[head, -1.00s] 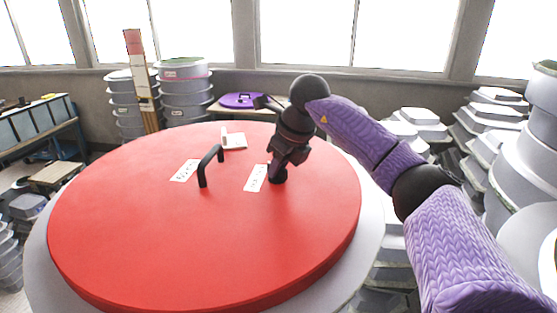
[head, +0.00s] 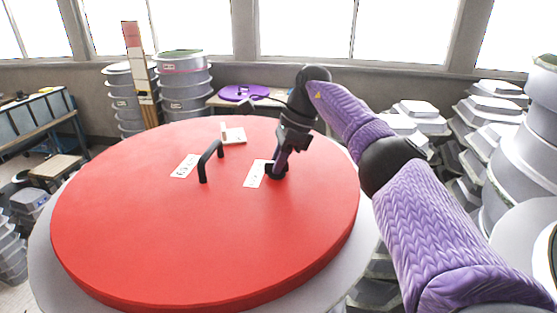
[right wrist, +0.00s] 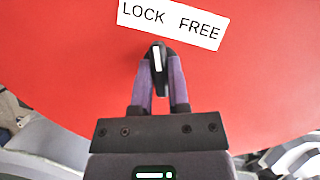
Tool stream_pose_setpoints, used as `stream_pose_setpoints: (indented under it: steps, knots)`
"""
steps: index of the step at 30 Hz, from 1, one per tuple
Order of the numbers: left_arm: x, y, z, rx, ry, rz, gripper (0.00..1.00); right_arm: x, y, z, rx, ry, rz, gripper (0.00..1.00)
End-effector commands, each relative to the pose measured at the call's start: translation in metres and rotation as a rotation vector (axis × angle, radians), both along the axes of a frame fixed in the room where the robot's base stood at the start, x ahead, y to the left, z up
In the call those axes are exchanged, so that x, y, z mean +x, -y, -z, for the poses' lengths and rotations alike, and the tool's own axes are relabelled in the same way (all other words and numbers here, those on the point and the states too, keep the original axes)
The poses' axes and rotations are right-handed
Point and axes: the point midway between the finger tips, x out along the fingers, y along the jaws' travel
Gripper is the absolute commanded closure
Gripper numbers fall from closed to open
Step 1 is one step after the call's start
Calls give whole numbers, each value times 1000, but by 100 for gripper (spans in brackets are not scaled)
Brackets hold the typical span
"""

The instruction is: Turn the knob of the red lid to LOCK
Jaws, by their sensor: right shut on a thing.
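The red lid (head: 150,230) lies flat on a pale round mould. Its black knob (right wrist: 158,60) has a white line and stands beside a white label (right wrist: 172,20) reading LOCK and FREE. The line points up toward the label, closer to the LOCK word than to FREE. My right gripper (right wrist: 160,72) is shut on the knob, one purple finger on each side. In the head view, my right gripper (head: 281,158) comes down on the knob from above and hides much of it. My left gripper is not in view.
A black arched handle (head: 211,160) stands up left of the knob, with another white label (head: 184,166) beside it. Stacked grey moulds (head: 490,120) crowd the right side. The front of the lid is clear.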

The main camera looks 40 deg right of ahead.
Motion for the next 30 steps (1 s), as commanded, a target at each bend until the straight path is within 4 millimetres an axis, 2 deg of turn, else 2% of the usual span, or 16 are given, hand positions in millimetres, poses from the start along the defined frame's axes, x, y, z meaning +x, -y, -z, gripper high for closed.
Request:
stream_pose_setpoints:
  steps: [13, 29, 30]
  knots:
    - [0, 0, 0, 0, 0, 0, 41, 1, 0, -1, -2, 3, -178, 100]
    - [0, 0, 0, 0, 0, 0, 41, 1, 0, -1, -3, 2, -197, 100]
    - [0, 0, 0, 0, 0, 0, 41, 1, 0, -1, -3, 2, -197, 73]
